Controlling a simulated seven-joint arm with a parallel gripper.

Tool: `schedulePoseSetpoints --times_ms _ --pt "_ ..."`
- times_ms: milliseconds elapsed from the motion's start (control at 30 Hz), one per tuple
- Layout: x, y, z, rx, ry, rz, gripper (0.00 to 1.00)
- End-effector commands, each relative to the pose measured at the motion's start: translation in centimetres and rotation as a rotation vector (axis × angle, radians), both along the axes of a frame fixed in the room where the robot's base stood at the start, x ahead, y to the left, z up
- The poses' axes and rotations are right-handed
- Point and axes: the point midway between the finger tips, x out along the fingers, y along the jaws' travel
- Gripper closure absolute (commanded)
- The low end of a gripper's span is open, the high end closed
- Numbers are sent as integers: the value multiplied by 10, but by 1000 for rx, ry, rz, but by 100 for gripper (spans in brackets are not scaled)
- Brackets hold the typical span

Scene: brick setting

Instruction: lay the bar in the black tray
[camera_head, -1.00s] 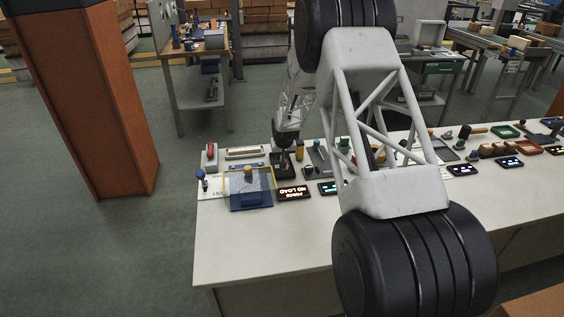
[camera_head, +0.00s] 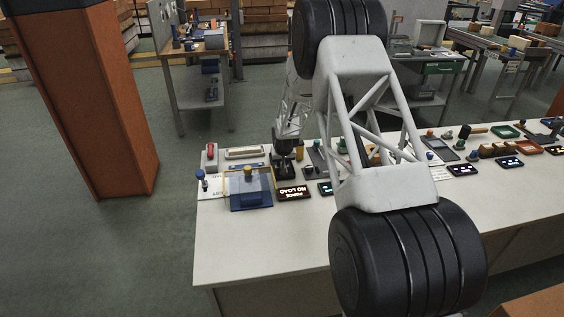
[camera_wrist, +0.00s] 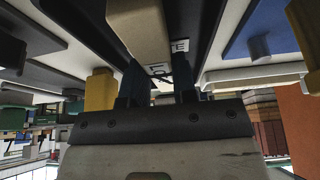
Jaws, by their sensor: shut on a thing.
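The bar (camera_wrist: 138,28) is a beige block in the wrist view, at the tips of my gripper (camera_wrist: 157,76). The two dark fingers are shut on it. Dark walls of the black tray (camera_wrist: 84,30) show on both sides of the bar in the wrist view. In the head view my gripper (camera_head: 284,147) points down over the black tray (camera_head: 287,174) at the left part of the table. The bar cannot be made out there. I cannot tell whether the bar touches the tray floor.
A clear blue-and-yellow fixture with a blue block (camera_head: 250,198) stands left of the tray. A lit sign reading NO LOAD (camera_head: 294,192) lies in front. A yellow post (camera_head: 300,150) stands close on the right. The table's front area (camera_head: 260,240) is clear.

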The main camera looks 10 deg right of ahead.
Motion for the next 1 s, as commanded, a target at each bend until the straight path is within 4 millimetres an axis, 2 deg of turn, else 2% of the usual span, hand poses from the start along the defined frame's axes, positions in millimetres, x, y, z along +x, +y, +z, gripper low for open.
schedulePoseSetpoints --times_ms 267,300,433,767,1000 --pt "0 0 -3 0 0 0 99" --pt "0 0 -3 0 0 0 68" --pt "0 0 -3 0 0 0 48" --pt "0 0 -2 0 0 0 48" --pt "-3 0 7 0 0 0 48"
